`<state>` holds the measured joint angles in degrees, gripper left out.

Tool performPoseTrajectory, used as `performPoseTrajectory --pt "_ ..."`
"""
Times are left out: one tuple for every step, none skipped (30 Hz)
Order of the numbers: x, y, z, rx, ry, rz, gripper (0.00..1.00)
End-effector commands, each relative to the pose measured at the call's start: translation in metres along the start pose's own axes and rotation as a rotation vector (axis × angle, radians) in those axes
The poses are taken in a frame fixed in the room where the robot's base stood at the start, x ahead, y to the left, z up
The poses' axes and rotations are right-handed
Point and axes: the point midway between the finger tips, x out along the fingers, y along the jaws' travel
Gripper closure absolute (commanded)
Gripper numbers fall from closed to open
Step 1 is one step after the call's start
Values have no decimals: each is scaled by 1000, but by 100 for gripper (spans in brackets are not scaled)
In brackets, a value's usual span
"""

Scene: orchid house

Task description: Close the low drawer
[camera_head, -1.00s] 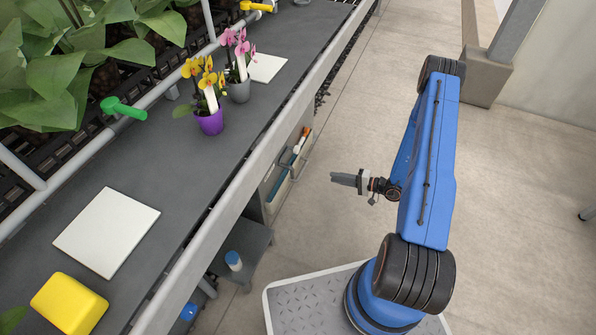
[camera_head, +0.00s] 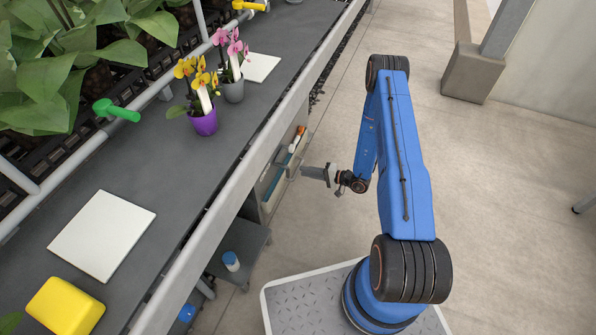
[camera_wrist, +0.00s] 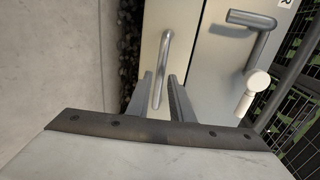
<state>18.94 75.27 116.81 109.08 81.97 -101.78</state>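The low drawer (camera_head: 269,190) stands pulled out under the bench in the head view, with its inside and some contents showing. In the wrist view its pale front (camera_wrist: 181,22) faces me, and a metal bar handle (camera_wrist: 164,60) runs up the picture. My gripper (camera_wrist: 159,82) is open and empty. Its two fingers point at the front, one on each side of the handle in the picture, with gaps visible; I cannot tell how deep the handle lies between them. In the head view my gripper (camera_head: 303,172) is just right of the drawer.
Another panel with a grey bent handle (camera_wrist: 252,20) and a white-capped piece (camera_wrist: 258,84) is at right in the wrist view. The bench (camera_head: 170,200) overhangs the drawer. A low shelf (camera_head: 252,243) holds a blue-capped bottle (camera_head: 231,261).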

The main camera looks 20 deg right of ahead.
Motion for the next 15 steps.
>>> performPoseTrajectory --pt "9 0 1 -1 -3 0 80" --pt "13 0 1 -1 -4 0 80" --pt "19 0 1 -1 -3 0 80" --pt "23 0 1 -1 -3 0 80" --pt "26 0 1 -1 -3 0 80" --pt "31 0 1 -1 -3 0 80" --pt "34 0 1 0 -2 0 80" --pt "36 0 1 0 -2 0 80" --pt "39 0 0 0 -1 0 80" --pt "41 0 0 0 -1 0 80" --pt "43 0 0 0 -1 0 80" --pt "44 0 0 0 -1 0 80" --pt "45 0 0 0 -1 0 80" --pt "46 0 0 0 -1 0 80" --pt "46 0 0 0 -1 0 80"
